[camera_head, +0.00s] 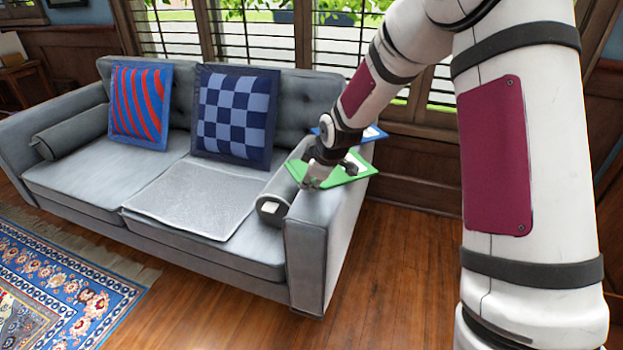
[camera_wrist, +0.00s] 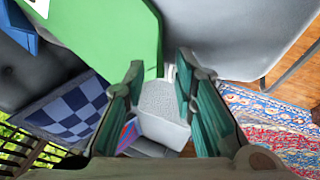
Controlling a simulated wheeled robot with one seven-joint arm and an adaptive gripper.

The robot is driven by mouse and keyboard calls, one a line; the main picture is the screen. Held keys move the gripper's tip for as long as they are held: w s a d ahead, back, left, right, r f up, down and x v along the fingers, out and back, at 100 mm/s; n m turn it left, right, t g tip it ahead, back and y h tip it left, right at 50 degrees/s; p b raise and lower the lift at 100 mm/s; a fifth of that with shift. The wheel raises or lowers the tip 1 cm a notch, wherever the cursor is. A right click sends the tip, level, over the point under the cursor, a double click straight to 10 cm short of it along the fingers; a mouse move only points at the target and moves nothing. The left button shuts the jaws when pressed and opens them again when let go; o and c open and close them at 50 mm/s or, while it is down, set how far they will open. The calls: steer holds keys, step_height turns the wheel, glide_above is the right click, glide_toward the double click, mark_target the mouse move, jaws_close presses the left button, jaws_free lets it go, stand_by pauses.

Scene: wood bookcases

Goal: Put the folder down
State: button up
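A green folder (camera_head: 338,177) with a white label lies at the right armrest of the grey sofa, appearing to rest on its top. In the wrist view the green folder (camera_wrist: 105,35) fills the upper left, its edge close to the left fingertip. My gripper (camera_head: 312,183) is low over the armrest at the folder's near edge. In the wrist view my gripper (camera_wrist: 160,75) has its two fingers apart, with the sofa seat showing between them. Whether a finger touches the folder cannot be told. A blue folder (camera_head: 365,137) shows behind my arm, partly hidden.
The grey sofa (camera_head: 120,185) holds a striped red-blue pillow (camera_head: 139,105), a checkered blue pillow (camera_head: 235,115), a grey blanket (camera_head: 190,200) and bolsters at both ends. A patterned rug (camera_head: 60,280) lies in front. The wood floor right of the sofa is clear.

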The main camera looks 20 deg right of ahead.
steer(key=p+v, duration=0.4)
steer(key=v, duration=0.8)
steer(key=shift+p, duration=0.35)
steer(key=shift+s+r, duration=0.1)
steer(key=shift+r, duration=0.1)
steer(key=s+r+m+g+h, duration=0.1)
steer(key=s+r+m+g, duration=0.3)
steer(key=s, duration=0.6)
steer(key=s+r+m+t+h, duration=0.1)
steer(key=s+r+m+h, duration=0.1)
steer(key=s+r, duration=0.65)
steer(key=s+a+m+g+y, duration=0.1)
steer(key=s+m, duration=0.5)
steer(key=s, duration=1.7)
steer(key=shift+s+f+g+y, duration=0.3)
steer(key=shift+g+y, duration=0.1)
steer(key=shift+g, duration=0.5)
steer(key=shift+a, duration=0.15)
